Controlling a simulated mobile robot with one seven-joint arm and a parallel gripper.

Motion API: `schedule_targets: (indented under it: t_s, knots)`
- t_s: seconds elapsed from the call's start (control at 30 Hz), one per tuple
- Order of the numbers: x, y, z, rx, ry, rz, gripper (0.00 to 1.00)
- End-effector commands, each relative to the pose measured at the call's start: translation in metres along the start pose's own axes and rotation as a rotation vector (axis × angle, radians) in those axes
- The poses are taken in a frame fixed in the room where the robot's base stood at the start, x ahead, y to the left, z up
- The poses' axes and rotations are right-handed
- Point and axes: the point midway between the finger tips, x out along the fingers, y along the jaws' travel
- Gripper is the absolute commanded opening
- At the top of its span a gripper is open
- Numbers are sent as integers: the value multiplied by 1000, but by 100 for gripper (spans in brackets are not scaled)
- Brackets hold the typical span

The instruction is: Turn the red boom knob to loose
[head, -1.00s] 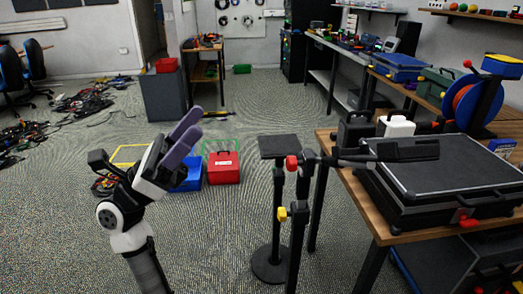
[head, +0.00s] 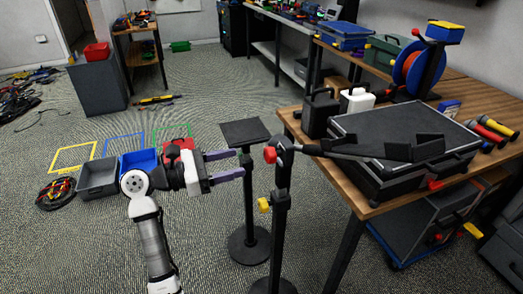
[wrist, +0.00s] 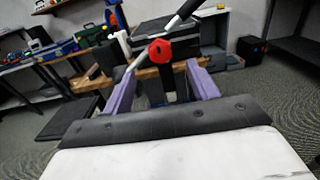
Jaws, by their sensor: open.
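The red boom knob (head: 270,155) sits at the top of a black stand (head: 281,205), where a dark boom arm (head: 350,155) runs off to the right. In the wrist view the red knob (wrist: 160,50) is faceted and lies ahead, between the two purple fingers. My gripper (head: 242,164) is open and empty, its fingers pointing right at the stand, with the tips a little short of the knob. In the wrist view my gripper (wrist: 160,72) shows both fingers apart, one on each side below the knob. I cannot read whether the knob is tight or loose.
A yellow knob (head: 263,205) is lower on the stand. A stand with a square black top (head: 245,131) is just behind my fingers. A wooden table (head: 297,123) with a black case (head: 385,130) is at right. Grey, blue and red bins are on the floor behind my arm.

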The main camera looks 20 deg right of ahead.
Motion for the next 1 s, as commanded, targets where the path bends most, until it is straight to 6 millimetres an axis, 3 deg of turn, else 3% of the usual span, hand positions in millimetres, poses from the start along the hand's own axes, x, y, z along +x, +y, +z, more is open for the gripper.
schedule_targets:
  t_s: [0.2,0.4,0.83,1.0]
  knots:
    - [48,-1,4,-2,-2,-4,59]
    - [76,0,3,-2,-1,-2,59]
    - [87,0,1,-1,-2,1,59]
    - [87,0,1,-1,-2,1,39]
